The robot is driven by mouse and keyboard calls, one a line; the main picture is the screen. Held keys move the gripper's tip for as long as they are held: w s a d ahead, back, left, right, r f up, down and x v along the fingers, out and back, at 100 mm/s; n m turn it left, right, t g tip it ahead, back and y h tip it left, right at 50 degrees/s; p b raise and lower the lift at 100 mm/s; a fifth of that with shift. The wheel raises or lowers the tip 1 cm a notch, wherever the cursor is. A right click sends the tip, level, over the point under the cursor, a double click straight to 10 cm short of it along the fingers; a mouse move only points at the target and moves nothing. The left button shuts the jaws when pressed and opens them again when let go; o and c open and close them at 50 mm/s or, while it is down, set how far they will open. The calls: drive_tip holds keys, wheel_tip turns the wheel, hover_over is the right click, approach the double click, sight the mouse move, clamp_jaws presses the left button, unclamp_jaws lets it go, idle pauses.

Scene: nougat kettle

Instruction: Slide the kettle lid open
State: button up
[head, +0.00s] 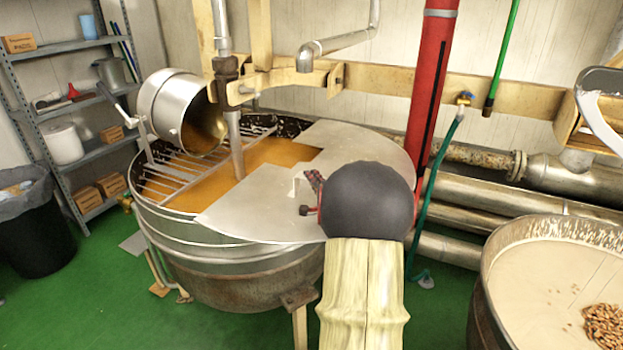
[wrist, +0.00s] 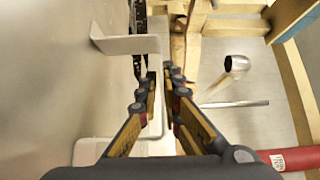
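The kettle (head: 250,270) is a large round metal vessel with orange-brown contents. Its flat grey lid (head: 250,212) covers the front and right of the top; the left is open over a bar grate. A pale bracket-shaped handle (head: 296,187) stands up from the lid. In the wrist view the handle (wrist: 125,43) runs between my fingers. My gripper (head: 313,190) is at the handle, partly hidden behind my dark wrist. In the wrist view my gripper (wrist: 160,75) has its fingertips close together, apparently shut on the handle bar; the contact itself is hard to see.
A tilted metal pot (head: 172,108) hangs over the kettle's left side. A red pipe (head: 432,80) and green hose (head: 433,175) stand right behind the kettle. A round tub (head: 530,285) is at lower right. Shelving (head: 85,145) stands at left.

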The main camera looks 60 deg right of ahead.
drive_tip(key=o, duration=0.4)
drive_tip(key=shift+c, duration=0.2)
drive_tip(key=v, duration=1.2)
drive_tip(key=shift+w, duration=0.1)
